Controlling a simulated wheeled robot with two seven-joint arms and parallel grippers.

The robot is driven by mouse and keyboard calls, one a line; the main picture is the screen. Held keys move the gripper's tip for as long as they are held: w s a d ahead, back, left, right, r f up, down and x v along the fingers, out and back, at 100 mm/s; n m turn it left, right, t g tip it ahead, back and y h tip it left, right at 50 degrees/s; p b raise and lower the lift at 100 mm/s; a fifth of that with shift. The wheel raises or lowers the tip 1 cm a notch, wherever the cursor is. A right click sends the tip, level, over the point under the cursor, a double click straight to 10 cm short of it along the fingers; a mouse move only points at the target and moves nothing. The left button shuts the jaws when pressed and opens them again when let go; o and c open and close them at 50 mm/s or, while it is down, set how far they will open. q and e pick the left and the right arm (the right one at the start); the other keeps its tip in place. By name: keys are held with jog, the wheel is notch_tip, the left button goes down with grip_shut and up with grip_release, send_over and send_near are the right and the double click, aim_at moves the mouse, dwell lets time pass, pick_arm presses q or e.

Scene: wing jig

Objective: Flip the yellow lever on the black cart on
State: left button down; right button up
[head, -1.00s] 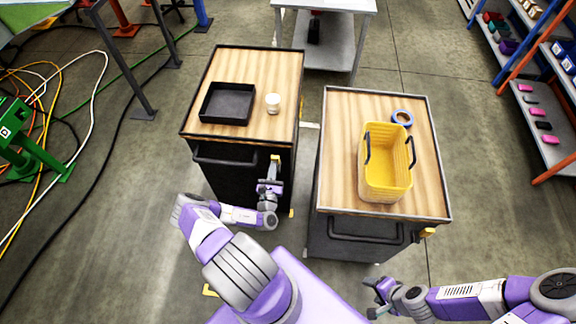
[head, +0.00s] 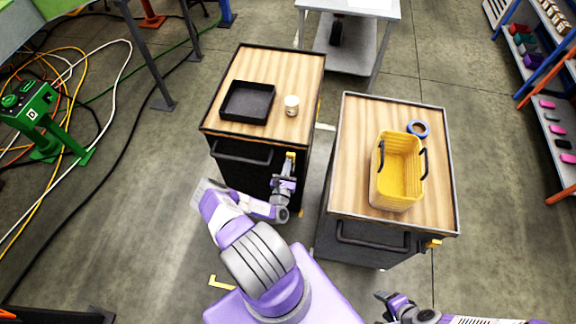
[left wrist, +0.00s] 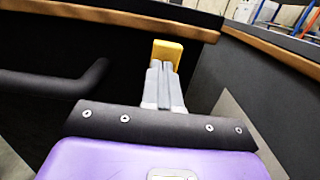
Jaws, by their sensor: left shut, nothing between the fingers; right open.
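Two dark carts with wood tops stand side by side, a left cart (head: 228,176) and a right cart (head: 350,252). A yellow lever (head: 290,157) is at the front right corner of the left cart. It also shows in the left wrist view (left wrist: 168,50), upright just beyond my fingertips. My left gripper (head: 287,172) is shut and empty, its tips (left wrist: 160,68) right below or against the lever; contact is unclear. Another yellow lever (head: 433,244) is at the right cart's front right corner. My right gripper (head: 381,297) is open and empty, low in front of the right cart.
A black tray (head: 232,112) and a white cup (head: 291,105) are on the left cart. A yellow basket (head: 376,188) and a blue tape roll (head: 418,128) are on the right cart. A dark handle (left wrist: 50,84) is left of my left gripper. A narrow gap separates the carts.

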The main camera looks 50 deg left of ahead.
pick_arm(q)
jog(key=shift+w+a+r, duration=0.1)
jog(key=shift+a+r, duration=0.05)
jog(key=shift+r, duration=0.1)
jog(key=r+p+v, duration=0.1)
jog(key=v, duration=1.3)
jog(key=shift+f, duration=0.15)
